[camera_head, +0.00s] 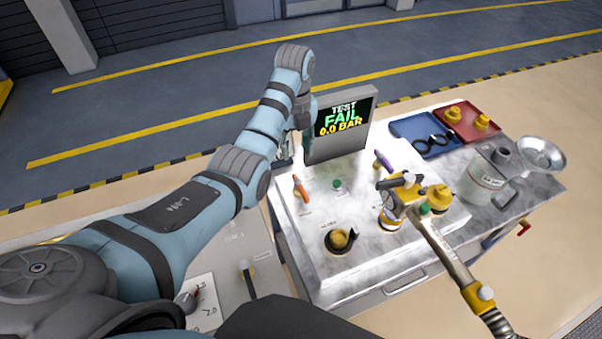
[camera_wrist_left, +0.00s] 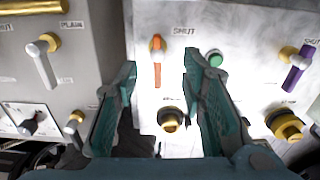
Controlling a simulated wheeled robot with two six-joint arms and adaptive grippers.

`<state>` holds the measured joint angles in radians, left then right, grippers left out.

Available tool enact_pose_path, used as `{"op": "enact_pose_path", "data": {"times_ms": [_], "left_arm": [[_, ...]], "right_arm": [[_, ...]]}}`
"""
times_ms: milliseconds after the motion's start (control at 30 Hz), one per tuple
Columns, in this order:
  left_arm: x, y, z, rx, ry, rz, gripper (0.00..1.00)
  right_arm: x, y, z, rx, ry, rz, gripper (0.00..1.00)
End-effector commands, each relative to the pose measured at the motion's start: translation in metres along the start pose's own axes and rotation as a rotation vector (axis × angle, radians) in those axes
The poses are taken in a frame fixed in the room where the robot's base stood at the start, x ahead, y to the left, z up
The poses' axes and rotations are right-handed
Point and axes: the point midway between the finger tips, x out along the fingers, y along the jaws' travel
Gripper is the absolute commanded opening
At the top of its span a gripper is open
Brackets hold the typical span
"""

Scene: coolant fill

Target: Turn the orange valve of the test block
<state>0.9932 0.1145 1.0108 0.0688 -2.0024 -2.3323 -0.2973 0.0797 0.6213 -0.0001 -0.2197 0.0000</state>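The orange valve (camera_head: 301,188) is a small lever on the left part of the pale test block (camera_head: 310,235). In the left wrist view the orange valve (camera_wrist_left: 157,60) stands with its lever along the picture's vertical, near a "SHUT" label. My left gripper (camera_wrist_left: 160,68) is open, with one teal finger on each side of the valve's line. The lever shows between the fingertips, and I cannot tell how far beyond them it is. In the head view the left gripper (camera_head: 285,150) is mostly hidden by its arm. My right gripper is not in view.
A screen (camera_head: 341,125) reading "TEST FAIL 0.0 BAR" stands behind the valve. A green button (camera_head: 337,184) and a purple valve (camera_head: 383,161) are to its right.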

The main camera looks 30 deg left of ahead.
Motion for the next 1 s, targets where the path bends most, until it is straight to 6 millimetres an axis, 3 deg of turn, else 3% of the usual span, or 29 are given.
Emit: {"op": "enact_pose_path", "data": {"times_ms": [33, 200, 400, 533, 767, 1000], "left_arm": [[0.02, -0.001, -0.001, 0.001, 0.003, 0.003, 0.37], [0.068, -0.003, 0.0, 0.002, 0.006, 0.006, 0.37], [0.115, -0.003, 0.0, 0.001, 0.005, 0.005, 0.37], [0.126, -0.003, 0.001, 0.0, 0.003, 0.003, 0.37], [0.126, -0.003, 0.001, 0.001, 0.002, 0.002, 0.37], [0.126, -0.003, 0.001, 0.0, 0.002, 0.003, 0.0]], "right_arm": [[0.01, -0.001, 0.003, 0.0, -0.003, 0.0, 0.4], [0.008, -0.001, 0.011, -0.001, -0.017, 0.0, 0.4], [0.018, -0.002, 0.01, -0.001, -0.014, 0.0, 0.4], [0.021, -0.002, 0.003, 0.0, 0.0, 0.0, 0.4], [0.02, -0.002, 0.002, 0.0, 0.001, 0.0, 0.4], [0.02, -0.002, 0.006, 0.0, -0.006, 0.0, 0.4]]}}
